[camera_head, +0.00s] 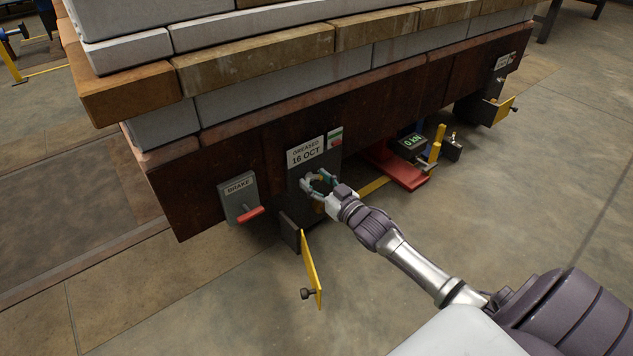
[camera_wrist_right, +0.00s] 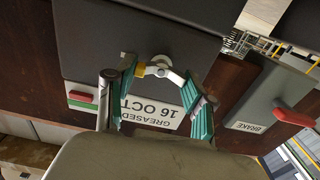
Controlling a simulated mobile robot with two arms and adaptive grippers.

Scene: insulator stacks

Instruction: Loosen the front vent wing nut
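My right gripper (camera_head: 318,180) is at the dark plate under the "GREASED 16 OCT" label (camera_head: 306,151) on the side of the rusty brown beam. In the right wrist view my right gripper (camera_wrist_right: 166,92) has its two teal-padded fingers apart, with a clear gap between them. A small pale round fitting with a short arm (camera_wrist_right: 160,68) and a brass-coloured piece sits on the dark plate near the fingertips. It may be the vent wing nut; I cannot tell whether a finger touches it. In the head view the fingers hide it. My left gripper is not in view.
A "BRAKE" box (camera_head: 238,197) with a red lever is left of the gripper. A yellow flap (camera_head: 311,268) with a dark knob stands out below. A red jack-like device (camera_head: 398,166) and a "0 kN" display (camera_head: 413,141) are to the right. Open floor lies in front.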

